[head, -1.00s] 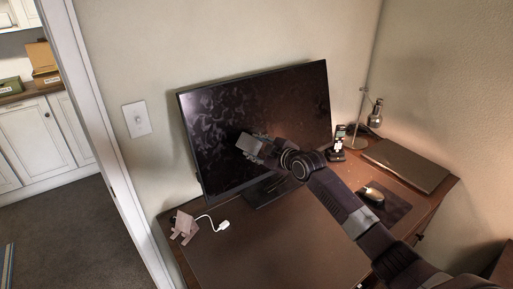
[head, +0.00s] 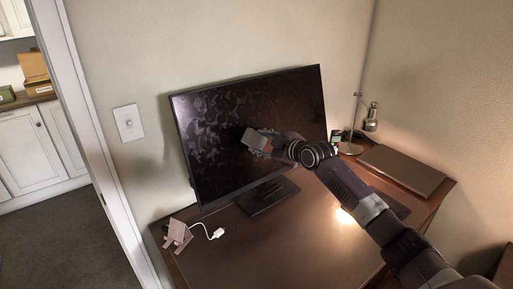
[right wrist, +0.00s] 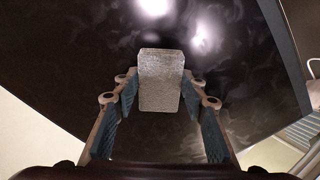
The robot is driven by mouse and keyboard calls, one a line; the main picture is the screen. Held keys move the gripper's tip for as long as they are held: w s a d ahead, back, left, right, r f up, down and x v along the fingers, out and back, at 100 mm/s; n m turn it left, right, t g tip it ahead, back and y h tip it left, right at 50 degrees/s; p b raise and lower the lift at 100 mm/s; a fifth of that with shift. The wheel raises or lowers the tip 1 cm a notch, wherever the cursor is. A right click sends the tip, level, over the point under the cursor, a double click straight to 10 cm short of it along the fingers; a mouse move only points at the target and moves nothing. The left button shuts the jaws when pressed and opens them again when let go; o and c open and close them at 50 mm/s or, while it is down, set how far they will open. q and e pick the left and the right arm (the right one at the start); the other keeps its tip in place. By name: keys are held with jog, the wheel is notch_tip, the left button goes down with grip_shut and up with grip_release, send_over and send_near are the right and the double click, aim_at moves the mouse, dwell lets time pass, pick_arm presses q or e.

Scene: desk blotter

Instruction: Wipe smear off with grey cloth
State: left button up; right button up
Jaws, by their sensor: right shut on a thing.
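The dark monitor (head: 205,165) stands on the desk, its screen covered with a mottled, patchy smear (head: 212,118), clearest on the left part. The smear also shows as faint blotches in the right wrist view (right wrist: 82,62). My right gripper (head: 268,143) is in front of the middle of the screen. It is shut on the grey cloth (head: 254,140), a small light grey block shape between the fingers; the cloth (right wrist: 161,80) shows whole in the right wrist view, facing the screen. Whether it touches the screen I cannot tell. My left gripper is out of view.
A pale stand (head: 177,236) with a white cable (head: 212,232) is at the desk's left. A lamp (head: 368,122) and a closed laptop (head: 403,170) are at the right. The brown blotter (head: 270,250) in front of the monitor is mostly bare.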

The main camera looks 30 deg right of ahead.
aim_at(251, 144)
jog(key=d+b, duration=0.2)
jog(key=shift+w+d+f, duration=0.15)
jog(key=shift+d+f, duration=0.05)
jog(key=shift+d, duration=0.1)
jog(key=shift+d+r+b, duration=0.1)
jog(key=shift+d+b, duration=0.2)
jog(key=shift+b, duration=0.15)
jog(key=shift+r, duration=0.1)
jog(key=shift+a+r+p, duration=0.15)
jog(key=shift+a+p, duration=0.5)
jog(key=shift+p, duration=0.15)
jog(key=shift+s+a+p, duration=0.15)
jog(key=shift+a+p, duration=0.4)
jog(key=shift+a, duration=0.15)
jog(key=shift+s+a+p, duration=0.1)
jog(key=shift+a+p, duration=0.4)
jog(key=shift+a, duration=0.15)
jog(key=shift+s+a+p, duration=0.2)
jog(key=shift+a+p, duration=1.45)
jog(key=shift+a, duration=0.2)
jog(key=shift+s+a, duration=0.1)
jog(key=shift+a, duration=0.1)
jog(key=shift+f, duration=0.2)
